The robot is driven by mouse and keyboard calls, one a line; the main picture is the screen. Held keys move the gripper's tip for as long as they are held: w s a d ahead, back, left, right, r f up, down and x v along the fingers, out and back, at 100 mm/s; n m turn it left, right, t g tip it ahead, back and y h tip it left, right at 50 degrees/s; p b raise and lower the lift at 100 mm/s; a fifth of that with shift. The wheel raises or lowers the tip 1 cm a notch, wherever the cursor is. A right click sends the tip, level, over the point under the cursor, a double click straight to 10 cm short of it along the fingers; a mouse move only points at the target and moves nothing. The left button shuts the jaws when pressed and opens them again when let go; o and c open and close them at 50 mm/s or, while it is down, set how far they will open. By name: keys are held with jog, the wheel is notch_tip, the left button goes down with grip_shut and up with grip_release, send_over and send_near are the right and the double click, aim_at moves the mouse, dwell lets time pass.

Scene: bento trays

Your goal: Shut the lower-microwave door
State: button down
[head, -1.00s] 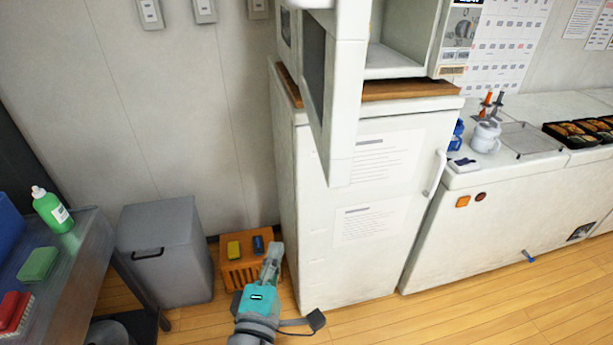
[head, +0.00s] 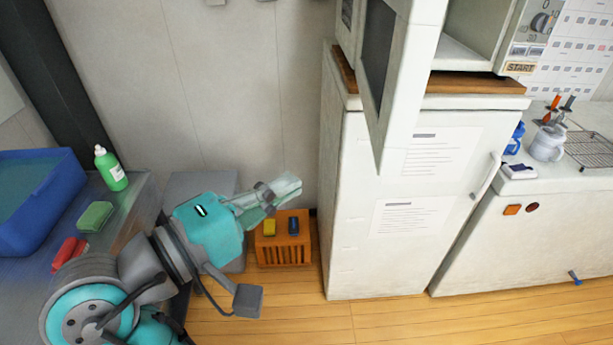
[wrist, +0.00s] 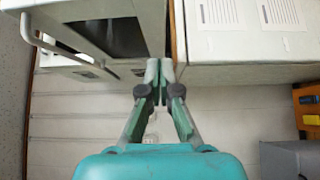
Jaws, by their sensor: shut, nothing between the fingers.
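The microwave (head: 467,53) sits on a wooden board on top of a tall white cabinet. Its white-framed door (head: 408,85) stands wide open, swung out toward the camera, with a dark window on one face. In the wrist view the dark-windowed door (wrist: 122,36) is at the upper left, beyond the fingertips. My gripper (head: 290,192) is shut and empty. It is left of the cabinet and appears lower than the door in the head view, pointing right. In the wrist view the shut fingertips (wrist: 160,72) appear close to the door's edge; contact cannot be told.
The white cabinet (head: 365,240) with papers on its front is right of my gripper. An orange crate (head: 284,250) and a grey bin (head: 190,183) stand on the floor by the wall. A metal table (head: 135,205) with a blue tub (head: 40,200) is at left. Wooden floor is clear in front.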

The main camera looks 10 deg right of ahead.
send_near(374, 153)
jog(key=w, duration=0.4)
jog(key=d, duration=0.4)
jog(key=shift+s, duration=0.2)
jog(key=shift+s+d, duration=0.1)
jog(key=shift+d, duration=0.5)
jog(key=shift+d, duration=0.1)
